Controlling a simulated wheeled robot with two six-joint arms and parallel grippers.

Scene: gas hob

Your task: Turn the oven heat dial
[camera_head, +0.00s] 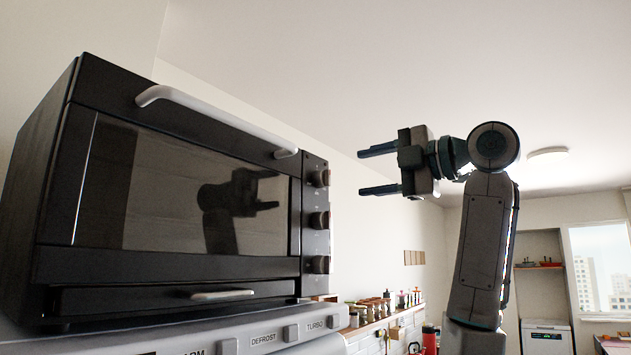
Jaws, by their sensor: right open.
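A black toaster oven (160,190) fills the left half of the head view, with a glass door and a white handle (215,118). Its control panel at the right edge carries three round dials: a top dial (320,178), a middle dial (319,220) and a bottom dial (320,264). Their markings are too small to read. My right gripper (378,170) is open and empty, its two fingers pointing left toward the panel. It is apart from the dials, to their right in the picture, around the height of the top dial. My left gripper is not in view.
The oven stands on a grey appliance (200,340) with buttons labelled DEFROST and TURBO. Behind, a shelf (380,325) holds several jars, with a red bottle (429,338) near it. A window (600,265) is at the far right. The space between gripper and panel looks clear.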

